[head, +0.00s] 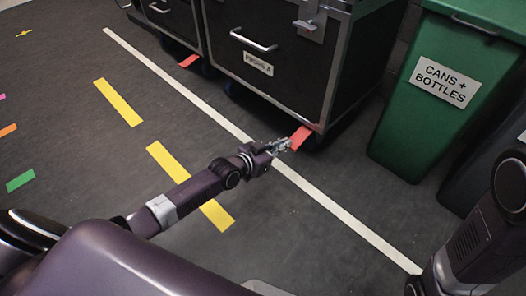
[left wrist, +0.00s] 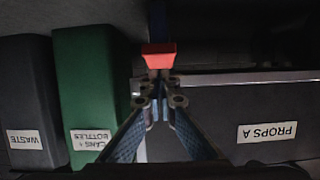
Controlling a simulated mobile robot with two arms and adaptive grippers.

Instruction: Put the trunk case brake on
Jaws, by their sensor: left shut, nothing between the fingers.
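The black trunk case (head: 285,75) with silver edges and a "PROPS A" label stands at the top middle of the head view. Its red brake pedal (head: 301,137) sticks out low at its front right corner, over a castor that is mostly in shadow. My left gripper (head: 284,145) is shut and empty, its tips right beside the pedal. In the left wrist view the red pedal (left wrist: 159,56) lies just beyond the closed fingertips (left wrist: 160,82); I cannot tell whether they touch. The case's label side (left wrist: 225,120) is at the right there. My right gripper is not in view.
A second black case (head: 172,18) with another red pedal (head: 188,61) stands at the left. A green "CANS + BOTTLES" bin (head: 430,110) and a dark bin (head: 485,165) stand at the right. Floor with white line (head: 340,212) and yellow tape (head: 118,102) is clear.

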